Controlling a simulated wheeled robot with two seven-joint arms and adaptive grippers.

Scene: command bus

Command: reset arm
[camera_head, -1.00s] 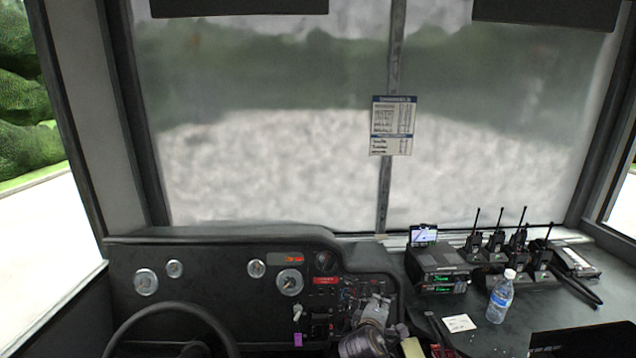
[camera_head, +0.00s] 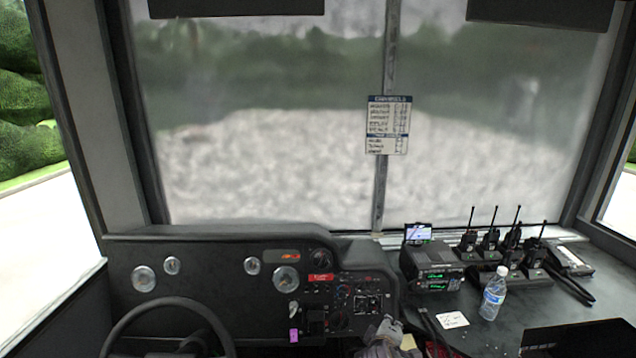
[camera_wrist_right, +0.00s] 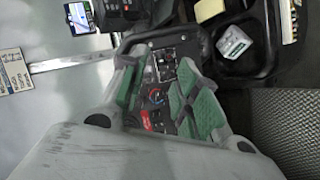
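My right gripper (camera_head: 390,328) shows at the bottom edge of the head view, in front of the lower right part of the dashboard. Most of its arm is cut off by the frame. In the right wrist view, its two grey fingers with green pads (camera_wrist_right: 158,78) stand apart. The switch panel (camera_wrist_right: 160,82) shows between them, and nothing is held. My left gripper and arm are in neither view.
The dashboard (camera_head: 225,262) with gauges and a steering wheel (camera_head: 168,303) is at the left. The right counter holds a radio unit (camera_head: 432,268), several handheld radios (camera_head: 512,250), a water bottle (camera_head: 493,294) and a paper note (camera_head: 452,320).

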